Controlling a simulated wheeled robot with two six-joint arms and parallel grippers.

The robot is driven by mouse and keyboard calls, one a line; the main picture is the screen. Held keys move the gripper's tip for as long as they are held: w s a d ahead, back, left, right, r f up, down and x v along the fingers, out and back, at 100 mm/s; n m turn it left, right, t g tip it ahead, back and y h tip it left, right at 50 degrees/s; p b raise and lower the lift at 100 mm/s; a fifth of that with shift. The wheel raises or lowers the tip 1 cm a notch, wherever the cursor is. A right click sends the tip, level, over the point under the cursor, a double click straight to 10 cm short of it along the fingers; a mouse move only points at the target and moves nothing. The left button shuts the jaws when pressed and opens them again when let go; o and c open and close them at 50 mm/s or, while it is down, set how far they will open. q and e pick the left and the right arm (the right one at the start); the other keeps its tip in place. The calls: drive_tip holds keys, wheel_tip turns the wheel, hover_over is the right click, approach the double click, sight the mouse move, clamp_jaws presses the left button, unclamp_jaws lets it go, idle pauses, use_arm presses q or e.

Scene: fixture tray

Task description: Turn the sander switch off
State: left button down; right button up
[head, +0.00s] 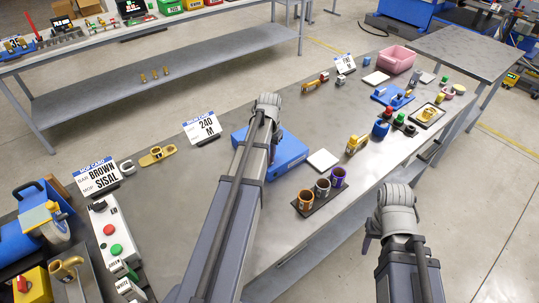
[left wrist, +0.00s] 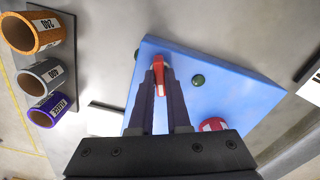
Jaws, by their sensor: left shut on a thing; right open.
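A blue box (head: 289,152), which looks like the sander body, stands mid-table, partly hidden behind my left arm. The left wrist view shows its blue face (left wrist: 215,90) with a red switch lever (left wrist: 162,68), a dark green round part (left wrist: 198,80) and a red round part (left wrist: 213,125). My left gripper (left wrist: 160,85) is shut on the red lever. In the head view my left gripper (head: 273,128) is at the box, its fingertips mostly hidden. My right gripper (head: 370,238) is open and empty, off the table's near edge.
Three labelled sleeves, brown (head: 305,200), grey (head: 322,188) and purple (head: 338,176), stand on a dark tray near the front edge. A white pad (head: 323,160) lies right of the box. A "240 M" card (head: 203,127) stands behind. A control box (head: 108,232) is at left.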

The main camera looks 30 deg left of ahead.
use_arm(q)
drive_tip(key=shift+m, duration=2.2)
drive_tip(key=c, duration=0.9)
unclamp_jaws()
wheel_tip(320, 180, up, 8)
drive_tip(key=p, duration=0.8)
drive_tip(key=shift+f, duration=0.1)
